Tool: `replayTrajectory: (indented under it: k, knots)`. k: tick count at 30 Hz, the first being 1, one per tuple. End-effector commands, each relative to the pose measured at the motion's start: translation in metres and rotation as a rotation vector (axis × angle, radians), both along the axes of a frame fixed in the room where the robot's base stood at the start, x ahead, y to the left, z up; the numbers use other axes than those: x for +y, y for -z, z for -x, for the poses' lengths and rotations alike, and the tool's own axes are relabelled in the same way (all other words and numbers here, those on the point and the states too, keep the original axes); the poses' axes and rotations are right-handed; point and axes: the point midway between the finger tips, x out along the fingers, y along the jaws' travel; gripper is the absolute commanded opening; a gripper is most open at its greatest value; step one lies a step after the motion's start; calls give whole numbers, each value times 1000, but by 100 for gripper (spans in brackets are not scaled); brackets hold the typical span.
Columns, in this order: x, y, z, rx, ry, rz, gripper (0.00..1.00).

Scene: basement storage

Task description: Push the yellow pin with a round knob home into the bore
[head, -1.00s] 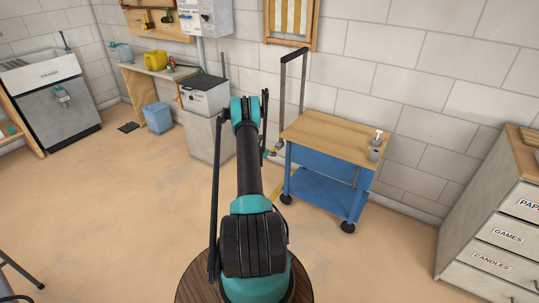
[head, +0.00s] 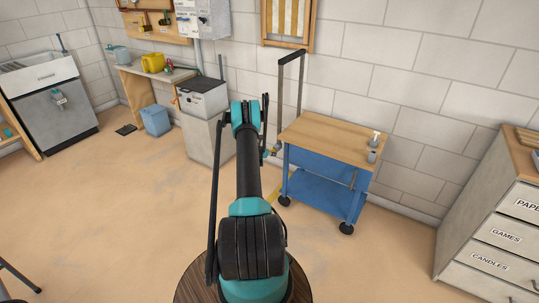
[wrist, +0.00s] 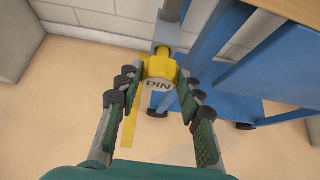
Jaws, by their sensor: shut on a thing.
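The yellow pin (wrist: 160,68) shows in the wrist view, its round knob facing me with "PIN" on its end. My gripper (wrist: 158,82) is closed around the knob, with a finger on each side. The pin's far end meets a grey metal fitting (wrist: 167,45) beside the blue cart. The bore itself is hidden behind the knob and fitting, so I cannot tell how deep the pin sits. In the head view my arm largely hides the pin and gripper.
The blue cart (head: 325,195) with a wooden top stands just right of the gripper. A tall dark handle frame (head: 300,85) rises by the wall. A grey cabinet (head: 204,138) is to the left. Open floor lies in front.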

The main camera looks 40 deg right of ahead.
Motion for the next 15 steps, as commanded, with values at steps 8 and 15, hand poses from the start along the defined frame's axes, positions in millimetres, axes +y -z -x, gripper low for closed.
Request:
replayTrajectory:
  k: [8,15]
  knots:
    - [-6,0,-3,0,0,0,0]
    - [-11,0,-4,-1,1,0,0]
